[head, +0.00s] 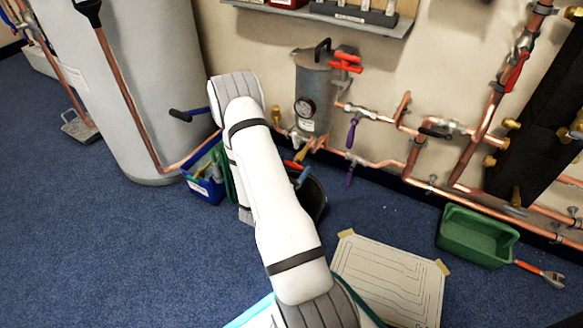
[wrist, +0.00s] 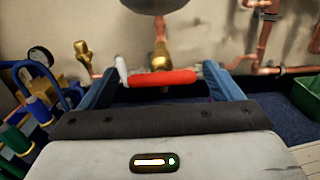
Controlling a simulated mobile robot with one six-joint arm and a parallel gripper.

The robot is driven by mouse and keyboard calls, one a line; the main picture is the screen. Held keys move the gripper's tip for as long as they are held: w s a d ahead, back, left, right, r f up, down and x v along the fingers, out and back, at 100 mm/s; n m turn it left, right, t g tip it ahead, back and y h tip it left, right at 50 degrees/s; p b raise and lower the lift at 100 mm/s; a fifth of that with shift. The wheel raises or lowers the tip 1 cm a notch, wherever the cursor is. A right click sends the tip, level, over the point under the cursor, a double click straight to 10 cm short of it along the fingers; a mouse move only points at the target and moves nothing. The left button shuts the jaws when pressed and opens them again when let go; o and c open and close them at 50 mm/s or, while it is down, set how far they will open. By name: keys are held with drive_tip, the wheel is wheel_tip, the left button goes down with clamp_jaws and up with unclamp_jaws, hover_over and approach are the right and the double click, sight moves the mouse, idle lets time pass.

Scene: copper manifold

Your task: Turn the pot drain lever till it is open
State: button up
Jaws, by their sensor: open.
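The pot (head: 314,92) is a grey cylinder with a gauge, standing against the wall; its dark underside (wrist: 158,4) shows in the wrist view. Below it hangs a brass drain valve (wrist: 161,58). The red drain lever (wrist: 162,78) lies crosswise in front of the valve, with a pale left end; a small part of it (head: 292,165) shows in the head view. My gripper (wrist: 160,84) is open, its two blue fingers on either side of the lever. I cannot tell whether they touch it. In the head view my arm hides most of the gripper.
A dark bucket (head: 313,198) stands on the floor below the pot. A blue crate (head: 205,188) stands left, near the large grey cylinder (head: 155,80). Copper pipes with purple-handled valves (head: 351,133) run right. A green tray (head: 476,238) sits on the floor at right.

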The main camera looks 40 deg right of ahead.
drive_tip(key=shift+c, duration=0.4)
drive_tip(key=c, duration=0.9)
drive_tip(key=shift+r+p, duration=0.1)
drive_tip(key=shift+p, duration=0.2)
drive_tip(key=n+p, duration=0.3)
drive_tip(key=n, duration=0.1)
drive_tip(key=shift+w+r, duration=0.1)
drive_tip(key=shift+w+a+f+n+p, duration=0.15)
drive_tip(key=shift+n+p, duration=0.95)
drive_tip(key=shift+n, duration=1.25)
drive_tip(key=shift+f+n+p, duration=0.15)
drive_tip(key=shift+n+p, duration=0.95)
drive_tip(key=shift+n, duration=1.2)
drive_tip(key=shift+w+a+f+n+p, duration=0.15)
drive_tip(key=shift+n+p, duration=0.95)
drive_tip(key=shift+n, duration=1.25)
drive_tip(key=shift+d, duration=0.1)
